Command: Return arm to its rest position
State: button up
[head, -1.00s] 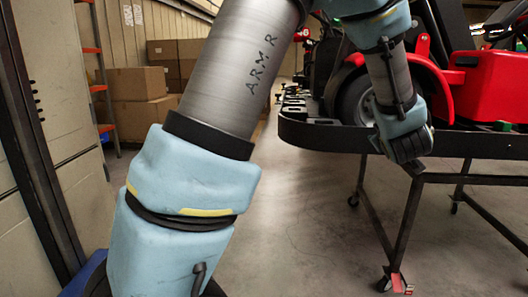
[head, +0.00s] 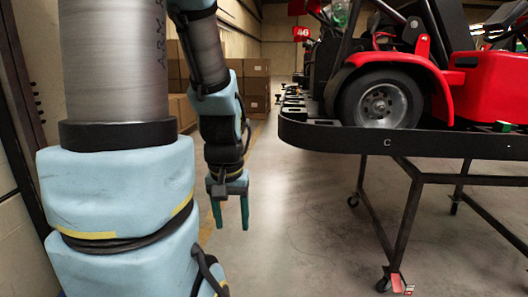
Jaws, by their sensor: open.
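My arm (head: 115,60) rises at the left of the head view, with light blue joint covers and a grey metal link. Its far part bends over and hangs down. My gripper (head: 231,215) points at the floor, with two dark green fingers apart and nothing between them. It is left of the kart stand and clear of it.
A red kart (head: 395,75) sits on a black stand (head: 340,138) marked C, on wheeled legs at the right. Cardboard boxes (head: 256,85) are stacked at the back. Bare concrete floor (head: 300,220) lies between my arm and the stand.

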notch_tip(320, 180, up, 20)
jog(key=p, duration=1.8)
jog(key=shift+w+d+f, duration=0.15)
jog(key=shift+w+d, duration=0.05)
jog(key=shift+w, duration=0.05)
